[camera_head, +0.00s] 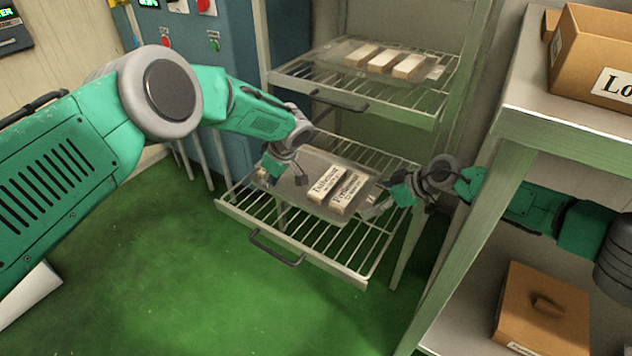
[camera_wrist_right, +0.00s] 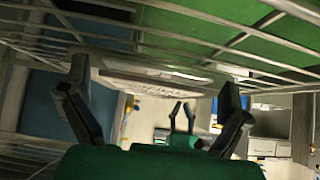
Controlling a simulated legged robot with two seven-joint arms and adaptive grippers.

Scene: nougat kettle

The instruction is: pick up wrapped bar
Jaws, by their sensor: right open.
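Two white wrapped bars with dark lettering lie side by side on a flat tray (camera_head: 307,163) on the lower pulled-out wire shelf. The left wrapped bar (camera_head: 326,184) and the right wrapped bar (camera_head: 347,191) are close together. My left gripper (camera_head: 284,180) is at the tray's left end, fingers apart, with nothing seen between them. My right gripper (camera_head: 376,200) is at the tray's right end, open and clear of the bars. In the right wrist view its fingers (camera_wrist_right: 153,80) stand wide apart, with the tray's edge (camera_wrist_right: 150,72) beyond; contact cannot be told.
The upper wire shelf (camera_head: 425,105) holds a tray with three plain bars (camera_head: 382,61). A metal bench (camera_head: 540,125) with cardboard boxes (camera_head: 595,55) stands at right, close to my right arm. A blue cabinet (camera_head: 235,50) stands behind left. The green floor in front is clear.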

